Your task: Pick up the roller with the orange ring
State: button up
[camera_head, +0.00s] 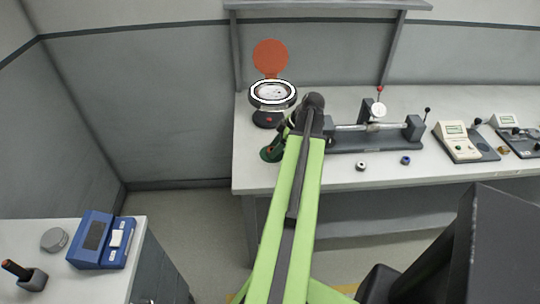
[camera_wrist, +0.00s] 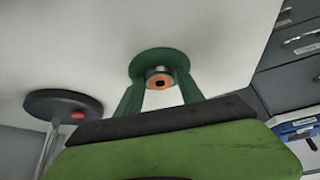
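In the wrist view the roller (camera_wrist: 158,72) shows end-on, a short metal cylinder with an orange ring (camera_wrist: 158,83) around a dark centre. It stands at a round dark green base (camera_wrist: 150,58) on the pale bench top. The two green fingers of my gripper (camera_wrist: 160,86) are apart, one on each side of the roller. Whether they touch it is unclear. In the head view the green base (camera_head: 270,154) shows at the left front of the bench, beside the end of my arm. My gripper and the roller are largely hidden there by the arm.
A dial gauge bench (camera_head: 375,137) lies to the right, with two small rollers (camera_head: 361,166) (camera_head: 405,160) in front. A blue device (camera_head: 101,240) sits on the separate left bench.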

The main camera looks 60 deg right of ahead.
grip_shut()
